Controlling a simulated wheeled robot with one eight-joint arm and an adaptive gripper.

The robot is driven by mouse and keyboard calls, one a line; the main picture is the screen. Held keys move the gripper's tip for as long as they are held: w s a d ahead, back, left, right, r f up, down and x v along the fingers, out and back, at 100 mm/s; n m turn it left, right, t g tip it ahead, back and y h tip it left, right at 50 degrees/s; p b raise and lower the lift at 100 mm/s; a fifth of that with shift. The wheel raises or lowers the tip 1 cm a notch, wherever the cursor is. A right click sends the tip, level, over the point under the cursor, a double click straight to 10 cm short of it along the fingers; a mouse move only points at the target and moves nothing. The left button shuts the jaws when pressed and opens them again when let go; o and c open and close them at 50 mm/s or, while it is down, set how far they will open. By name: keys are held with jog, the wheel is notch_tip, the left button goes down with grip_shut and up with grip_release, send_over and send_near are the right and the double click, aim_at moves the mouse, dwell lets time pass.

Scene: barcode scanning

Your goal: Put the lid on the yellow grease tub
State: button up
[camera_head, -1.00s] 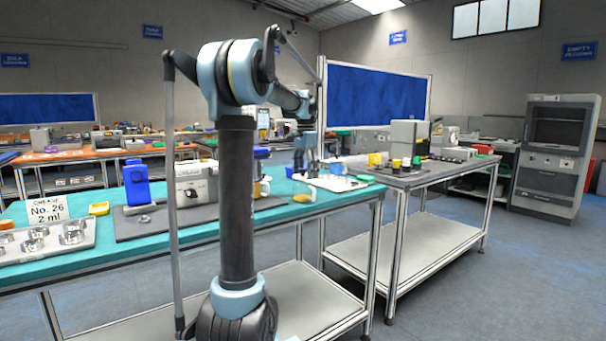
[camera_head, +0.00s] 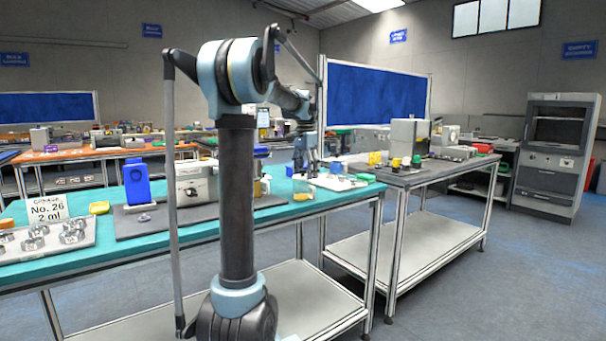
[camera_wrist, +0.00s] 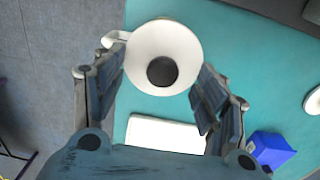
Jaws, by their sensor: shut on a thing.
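In the wrist view my gripper (camera_wrist: 164,78) has its two fingers on either side of a white round piece (camera_wrist: 140,62) with a dark round centre (camera_wrist: 162,71). A small loop sticks out at its upper left. I cannot tell whether this is the lid, or a cup with the loop as its handle. In the head view my gripper (camera_head: 312,168) is small and low over the far end of the teal bench. A small yellowish tub (camera_head: 303,190) with a paler upper part stands near the bench's front edge. Any lid on it cannot be made out.
The teal bench top (camera_head: 190,231) ends in a front edge over the floor. A white rectangle (camera_wrist: 165,134) and a blue box (camera_wrist: 270,149) lie near my gripper. A grey bench (camera_head: 410,178) adjoins at right. A grease sign (camera_head: 47,212) stands at left.

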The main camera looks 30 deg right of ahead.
jog(key=shift+f, duration=0.25)
dwell(0.5)
jog(key=o, duration=0.9)
jog(key=shift+o, duration=0.8)
jog(key=shift+o, duration=0.7)
jog(key=shift+r, duration=2.95)
